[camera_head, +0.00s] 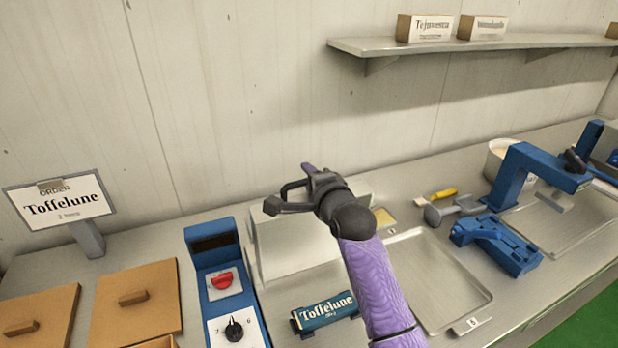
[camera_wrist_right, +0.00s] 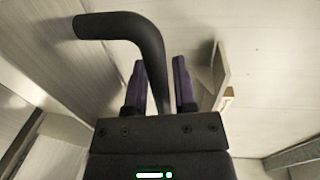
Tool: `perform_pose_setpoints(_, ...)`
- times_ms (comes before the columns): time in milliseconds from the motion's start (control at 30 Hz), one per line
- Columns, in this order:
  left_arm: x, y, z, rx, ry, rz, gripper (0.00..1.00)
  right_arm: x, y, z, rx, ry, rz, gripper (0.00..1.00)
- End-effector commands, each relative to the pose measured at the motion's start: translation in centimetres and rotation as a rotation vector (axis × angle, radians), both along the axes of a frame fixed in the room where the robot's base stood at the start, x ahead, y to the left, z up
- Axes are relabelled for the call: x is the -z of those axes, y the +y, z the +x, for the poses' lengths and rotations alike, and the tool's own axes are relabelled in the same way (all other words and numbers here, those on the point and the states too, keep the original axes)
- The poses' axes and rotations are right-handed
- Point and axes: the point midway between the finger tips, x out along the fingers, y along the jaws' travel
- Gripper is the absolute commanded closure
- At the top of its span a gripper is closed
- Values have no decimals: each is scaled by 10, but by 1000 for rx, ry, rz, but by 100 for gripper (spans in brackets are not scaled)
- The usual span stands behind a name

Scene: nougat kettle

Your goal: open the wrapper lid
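The wrapper seems to be the pale box (camera_head: 285,245) at the middle of the counter, beside the blue control panel. My right gripper (camera_head: 303,184) is above its back part, and my forearm hides part of its right side. In the right wrist view the purple fingers (camera_wrist_right: 160,88) stand apart. A black bent bar (camera_wrist_right: 150,45), perhaps the lid's handle, runs down between them. Whether the fingers press on it cannot be told. The lid's outline and how far it is raised are unclear. My left gripper is out of view.
The blue control panel (camera_head: 217,275) has a red knob and a black dial. A Toffelune block (camera_head: 325,312) lies in front of the box. A metal tray (camera_head: 435,270) and a blue tool (camera_head: 497,243) are to the right. A shelf (camera_head: 470,43) juts from the wall above.

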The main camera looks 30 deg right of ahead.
Motion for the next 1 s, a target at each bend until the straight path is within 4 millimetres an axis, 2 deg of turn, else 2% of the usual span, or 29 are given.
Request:
perform_pose_setpoints(267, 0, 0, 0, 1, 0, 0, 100, 0, 0, 1, 0, 0, -1, 69)
perform_pose_setpoints(400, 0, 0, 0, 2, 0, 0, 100, 0, 0, 1, 0, 0, -1, 98)
perform_pose_setpoints(433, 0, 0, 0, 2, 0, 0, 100, 0, 0, 1, 0, 0, -1, 100)
perform_pose_setpoints(1000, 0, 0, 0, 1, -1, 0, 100, 0, 0, 1, 0, 1, -1, 100)
